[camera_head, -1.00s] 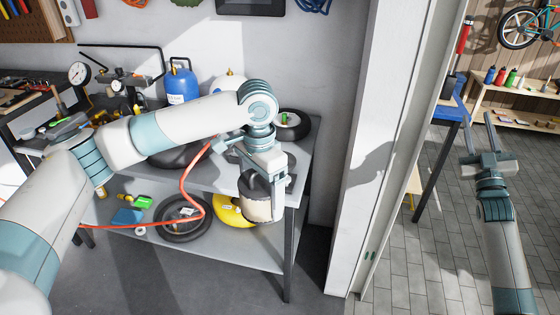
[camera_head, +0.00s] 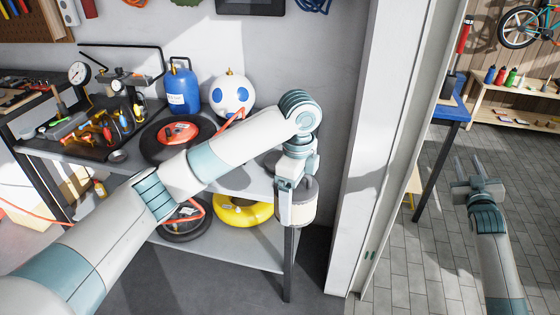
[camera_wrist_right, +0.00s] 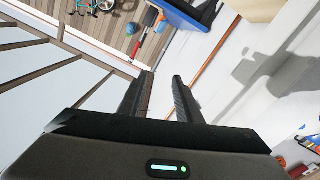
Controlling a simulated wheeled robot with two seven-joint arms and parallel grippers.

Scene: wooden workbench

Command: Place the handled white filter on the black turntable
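My left gripper (camera_head: 292,192) is shut on a cream-white cylinder with a grey top, the white filter (camera_head: 301,213). It holds the filter upright in front of the bench's right front corner. The gripper's fingers and the filter's handle are largely hidden. A dark round shape (camera_head: 271,161) shows partly behind my left forearm on the bench top; I cannot tell whether it is the black turntable. My right gripper (camera_head: 468,168) is open and empty over the floor at the right. Its two spread fingers show in the right wrist view (camera_wrist_right: 162,98).
The grey bench (camera_head: 248,180) holds a black tyre-like ring (camera_head: 150,143), a blue bottle (camera_head: 182,88), a white ball-shaped container (camera_head: 231,94) and tools. A yellow ring (camera_head: 240,212) lies on its lower shelf. A white wall post (camera_head: 365,150) stands right of the bench.

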